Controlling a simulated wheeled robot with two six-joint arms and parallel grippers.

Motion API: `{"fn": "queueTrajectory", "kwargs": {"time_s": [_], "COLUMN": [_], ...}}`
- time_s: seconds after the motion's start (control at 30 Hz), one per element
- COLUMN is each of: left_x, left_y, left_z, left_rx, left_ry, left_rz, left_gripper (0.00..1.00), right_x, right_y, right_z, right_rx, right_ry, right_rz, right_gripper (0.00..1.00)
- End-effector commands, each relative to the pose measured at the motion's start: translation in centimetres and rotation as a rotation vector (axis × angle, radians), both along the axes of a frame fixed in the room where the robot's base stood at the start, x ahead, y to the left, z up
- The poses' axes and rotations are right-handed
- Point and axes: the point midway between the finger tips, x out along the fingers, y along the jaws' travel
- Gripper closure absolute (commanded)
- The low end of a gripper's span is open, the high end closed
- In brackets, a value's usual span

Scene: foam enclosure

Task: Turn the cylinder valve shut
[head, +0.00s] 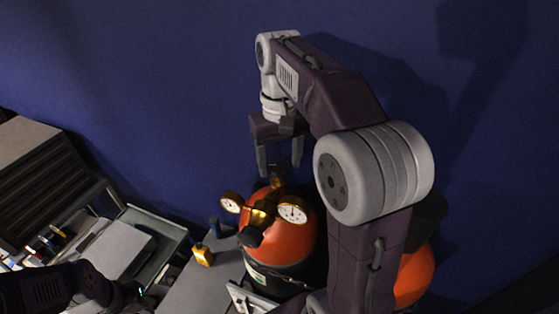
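An orange-topped gas cylinder (289,244) with a dark body stands right of centre. A brass regulator (262,212) with two round gauges sits on its top. The dark valve handwheel (279,168) shows above the regulator, partly hidden by my gripper. My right gripper (277,172) points down over it, with its two fingers apart and the handwheel between or just behind them. I cannot tell whether the fingers touch it. My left arm shows at the lower left, but its fingertips cannot be made out.
A second orange-topped cylinder (414,277) stands behind my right arm. A chain (290,281) crosses the front cylinder. A grey bench with a tray (158,232) and a small yellow item (203,255) lies to the left. The blue wall is close behind.

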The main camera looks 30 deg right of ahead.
Motion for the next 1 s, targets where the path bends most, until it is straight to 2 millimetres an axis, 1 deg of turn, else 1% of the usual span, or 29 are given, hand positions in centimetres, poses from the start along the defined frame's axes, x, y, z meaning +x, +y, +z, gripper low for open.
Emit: {"fn": "queueTrajectory", "kwargs": {"time_s": [0.03,0.07,0.1,0.17,0.37,0.57,0.77,1.0], "left_x": [0.0,0.0,0.0,0.0,0.0,0.0,0.0,0.0], "left_y": [0.0,0.0,0.0,0.0,0.0,0.0,0.0,0.0], "left_z": [0.0,0.0,0.0,0.0,0.1,0.4,1.1,1.9], "left_rx": [0.0,0.0,0.0,0.0,0.0,0.0,0.0,0.0], "left_ry": [0.0,0.0,0.0,0.0,0.0,0.0,0.0,0.0], "left_rz": [0.0,0.0,0.0,0.0,0.0,0.0,0.0,0.0], "left_gripper": [0.64,0.64,0.64,0.64,0.64,0.64,0.64,0.64], "right_x": [0.0,0.0,0.0,0.0,0.1,0.1,0.2,0.2], "right_y": [0.0,0.0,0.0,0.0,0.0,0.0,0.0,-0.1], "right_z": [0.0,0.0,0.0,0.0,0.0,0.1,0.2,0.2], "right_rx": [0.0,0.0,0.0,0.0,0.0,0.0,0.001,0.002], "right_ry": [0.0,0.0,0.0,0.0,-0.003,-0.003,-0.004,-0.006], "right_rz": [0.0,0.0,0.0,0.0,-0.011,-0.085,-0.237,-0.465], "right_gripper": [0.55,0.63,0.74,0.91,0.92,0.92,0.92,0.92]}}
